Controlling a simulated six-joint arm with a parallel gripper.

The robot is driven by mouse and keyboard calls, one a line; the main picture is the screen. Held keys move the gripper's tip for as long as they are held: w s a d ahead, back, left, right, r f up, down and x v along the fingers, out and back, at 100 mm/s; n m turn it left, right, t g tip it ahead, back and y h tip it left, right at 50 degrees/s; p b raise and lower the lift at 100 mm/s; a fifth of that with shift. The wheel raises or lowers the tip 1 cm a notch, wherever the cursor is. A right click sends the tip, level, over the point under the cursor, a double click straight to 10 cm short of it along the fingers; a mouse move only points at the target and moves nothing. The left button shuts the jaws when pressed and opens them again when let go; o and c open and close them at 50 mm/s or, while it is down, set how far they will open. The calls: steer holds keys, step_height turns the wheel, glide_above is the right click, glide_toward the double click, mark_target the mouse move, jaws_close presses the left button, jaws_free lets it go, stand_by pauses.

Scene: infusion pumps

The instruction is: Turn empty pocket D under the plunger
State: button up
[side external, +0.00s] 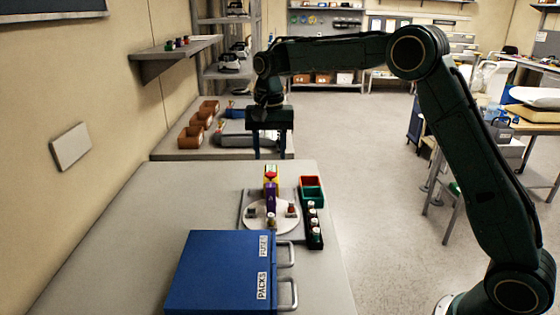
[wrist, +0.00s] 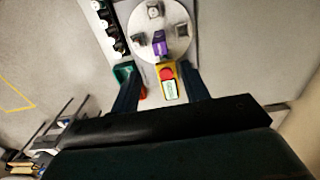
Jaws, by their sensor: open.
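A white round turntable (side external: 261,228) sits on a grey base on the near bench; it also shows in the wrist view (wrist: 172,14). Several small dark pocket blocks stand around its disc, one at the right in the wrist view (wrist: 182,32). A purple upright part (side external: 270,198), perhaps the plunger housing, stands at the disc's far edge; the wrist view shows it from above (wrist: 160,46). Pocket letters are too small to read, so I cannot tell which is D. A yellow box with a red button (side external: 271,176) stands behind the purple part. My gripper (side external: 270,150) is open and empty, high beyond the yellow box.
A black rack of several vials (side external: 315,232) and red and green bins (side external: 312,193) stand right of the turntable. A blue case (side external: 220,270) with handles fills the near bench. Brown bins (side external: 195,128) stand on the far bench. The bench left of the turntable is clear.

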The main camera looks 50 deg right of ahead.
mark_target(271, 194)
step_height(271, 194, down, 14)
steer(key=shift+r, duration=0.1)
stand_by(0.7)
steer(key=shift+c, duration=0.4)
jaws_close()
